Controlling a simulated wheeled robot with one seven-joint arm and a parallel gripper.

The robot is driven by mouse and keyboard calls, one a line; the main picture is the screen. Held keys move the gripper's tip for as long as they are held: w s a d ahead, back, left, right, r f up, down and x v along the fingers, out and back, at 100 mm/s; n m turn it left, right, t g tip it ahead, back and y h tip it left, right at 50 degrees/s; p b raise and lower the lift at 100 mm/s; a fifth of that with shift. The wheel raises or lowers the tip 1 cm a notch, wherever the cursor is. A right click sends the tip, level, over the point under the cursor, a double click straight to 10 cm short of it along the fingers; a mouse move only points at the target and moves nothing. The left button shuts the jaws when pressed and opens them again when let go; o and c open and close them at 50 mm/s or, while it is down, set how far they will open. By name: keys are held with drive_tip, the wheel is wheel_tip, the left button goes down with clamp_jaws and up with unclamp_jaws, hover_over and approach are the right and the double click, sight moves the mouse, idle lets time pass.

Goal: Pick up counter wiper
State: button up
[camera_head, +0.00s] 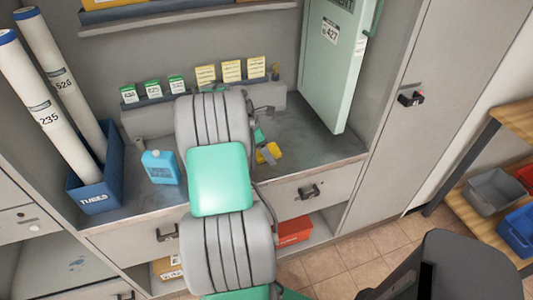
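A small yellow thing (268,153) lies on the grey counter just right of my arm. It may be the counter wiper, but it is small and partly covered, so I cannot tell for sure. My grey and teal arm reaches over the counter from the front. A small teal part of my arm's far end shows just above the yellow thing. My gripper's fingers are mostly hidden behind the arm. I cannot see whether they touch the yellow thing or are open.
A blue bottle (160,167) stands left of my arm. A blue bin (97,192) holds two long white tubes. Small cards stand on a ledge (155,121) at the back. A pale green cabinet (331,65) bounds the right. The counter (323,149) is clear right of the yellow thing.

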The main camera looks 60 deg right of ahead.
sight(270, 149)
drive_tip(key=c, duration=1.4)
drive_tip(key=shift+r, duration=0.1)
drive_tip(key=shift+c, duration=0.2)
drive_tip(key=shift+r, duration=0.3)
wheel_tip(270, 149, up, 3)
drive_tip(key=shift+f, duration=0.15)
drive_tip(key=s+a+r, duration=0.6)
drive_tip(key=a+r, duration=0.3)
drive_tip(key=a, duration=0.3)
drive_tip(key=shift+a+r, duration=0.25)
drive_tip(key=shift+a, duration=0.05)
